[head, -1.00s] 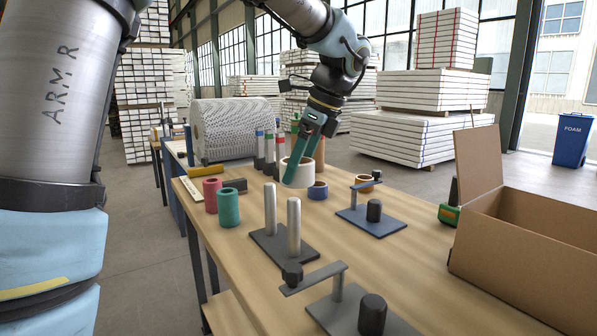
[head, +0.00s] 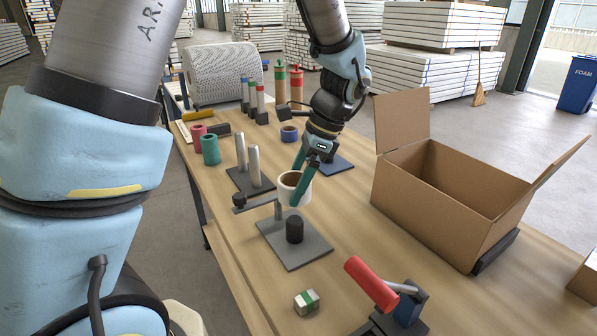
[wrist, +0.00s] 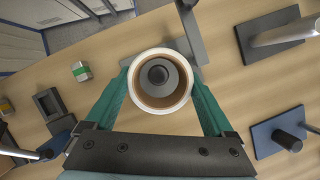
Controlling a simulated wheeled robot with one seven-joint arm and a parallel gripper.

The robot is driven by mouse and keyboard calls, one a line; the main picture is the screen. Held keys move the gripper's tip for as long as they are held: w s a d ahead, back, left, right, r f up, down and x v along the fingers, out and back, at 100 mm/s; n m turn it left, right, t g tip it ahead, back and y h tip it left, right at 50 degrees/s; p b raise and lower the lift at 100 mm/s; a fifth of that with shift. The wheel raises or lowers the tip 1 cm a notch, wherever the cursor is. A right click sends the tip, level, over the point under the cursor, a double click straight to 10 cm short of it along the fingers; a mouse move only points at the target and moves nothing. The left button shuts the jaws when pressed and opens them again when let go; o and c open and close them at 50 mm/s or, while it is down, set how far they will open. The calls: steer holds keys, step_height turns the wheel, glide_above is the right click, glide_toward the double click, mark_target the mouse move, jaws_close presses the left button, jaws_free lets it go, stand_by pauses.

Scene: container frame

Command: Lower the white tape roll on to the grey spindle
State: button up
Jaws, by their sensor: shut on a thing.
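The white tape roll (head: 293,192) has a brown core and hangs in my gripper (head: 296,186), whose teal fingers are shut on its outer sides. The grey spindle (head: 294,230) is a short dark cylinder upright on a grey base plate (head: 312,250). In the head view the roll is above the spindle and apart from it. In the wrist view the roll (wrist: 135,88) sits between my fingers, and the spindle's dark top (wrist: 157,74) shows through its hole, near the middle and slightly up of centre.
A grey arm with a black knob (head: 239,199) reaches left from a post on the spindle's plate, close to the roll. Two metal posts (head: 254,166) stand behind. An open cardboard box (head: 420,215) is to the right. A red-handled tool (head: 371,284) and a small green-banded block (head: 306,302) are in front.

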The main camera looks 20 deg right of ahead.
mark_target(297, 219)
steer(key=shift+r, duration=0.1)
steer(key=shift+f+b, duration=2.65)
steer(key=shift+f, duration=2.8)
steer(key=o, duration=1.1)
steer(key=b+v, duration=0.1)
steer(key=v, duration=0.9)
steer(key=shift+d+r, duration=0.2)
steer(key=shift+r, duration=0.1)
